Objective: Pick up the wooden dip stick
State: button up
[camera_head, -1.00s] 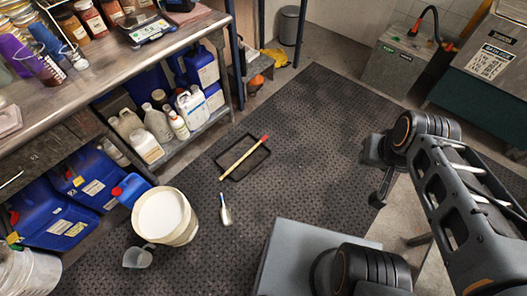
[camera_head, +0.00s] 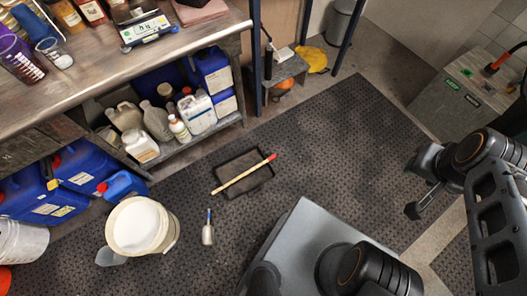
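The wooden dip stick (camera_head: 243,175) is a pale rod with a red end at its upper right. It lies slantwise across a shallow black tray (camera_head: 226,192) on the dark rubber mat, and its red tip reaches past the tray's rim. My gripper (camera_head: 413,199) is at the right of the view, well apart from the stick, above the mat. Its fingers are small and dark here, and I cannot tell whether they are open or shut. I see nothing held in it.
A white bucket (camera_head: 140,226) stands left of the tray, with a small brush or scoop (camera_head: 208,230) on the mat between them. A metal workbench (camera_head: 150,62) with jugs on its lower shelf runs along the upper left. The mat (camera_head: 330,150) right of the tray is clear.

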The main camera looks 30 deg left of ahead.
aim_at(274, 156)
jog(key=i, duration=2.2)
jog(key=u, duration=4.3)
jog(key=i, duration=0.5)
